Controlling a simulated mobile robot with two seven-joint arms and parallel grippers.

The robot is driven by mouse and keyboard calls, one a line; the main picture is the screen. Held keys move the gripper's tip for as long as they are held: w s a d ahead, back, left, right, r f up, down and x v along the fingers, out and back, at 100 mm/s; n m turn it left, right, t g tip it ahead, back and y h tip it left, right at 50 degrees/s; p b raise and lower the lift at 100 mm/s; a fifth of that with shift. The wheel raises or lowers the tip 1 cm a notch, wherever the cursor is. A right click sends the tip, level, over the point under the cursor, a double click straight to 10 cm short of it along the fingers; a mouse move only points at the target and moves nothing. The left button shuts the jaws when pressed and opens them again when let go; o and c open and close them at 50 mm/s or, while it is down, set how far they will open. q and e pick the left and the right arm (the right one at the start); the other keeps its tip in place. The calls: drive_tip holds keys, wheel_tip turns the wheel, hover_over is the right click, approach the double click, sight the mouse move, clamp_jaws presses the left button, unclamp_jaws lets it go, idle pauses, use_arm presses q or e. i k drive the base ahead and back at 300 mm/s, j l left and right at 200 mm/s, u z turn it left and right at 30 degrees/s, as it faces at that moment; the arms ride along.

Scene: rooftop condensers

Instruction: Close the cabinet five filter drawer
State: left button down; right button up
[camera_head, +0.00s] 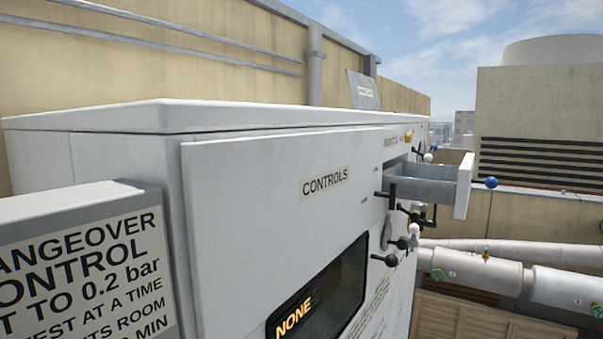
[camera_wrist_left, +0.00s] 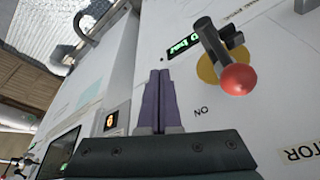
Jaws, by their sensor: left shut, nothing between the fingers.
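In the head view an open drawer (camera_head: 430,188) sticks out to the right from the upper far part of a white cabinet front (camera_head: 255,205). Its grey tray shows, and its pale front panel (camera_head: 464,186) stands well clear of the cabinet. A blue ball knob (camera_head: 491,182) is at the outer side of that panel. I cannot read a cabinet number on it. My left gripper (camera_wrist_left: 161,75) shows only in the left wrist view, with its purple fingers together and empty in front of a white panel. The drawer cannot be made out there. My right gripper is not in view.
In the wrist view a lever with a red ball (camera_wrist_left: 238,80) stands out right of my fingers, over a yellow disc. Black levers (camera_head: 390,259) stick out below the drawer in the head view. A changeover sign box (camera_head: 88,265) fills the lower left. Pipes (camera_head: 480,270) run at right.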

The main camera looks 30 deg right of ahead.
sight(450, 186)
drive_tip(key=z, duration=1.95)
drive_tip(key=i, duration=0.1)
drive_tip(key=l+u, duration=0.05)
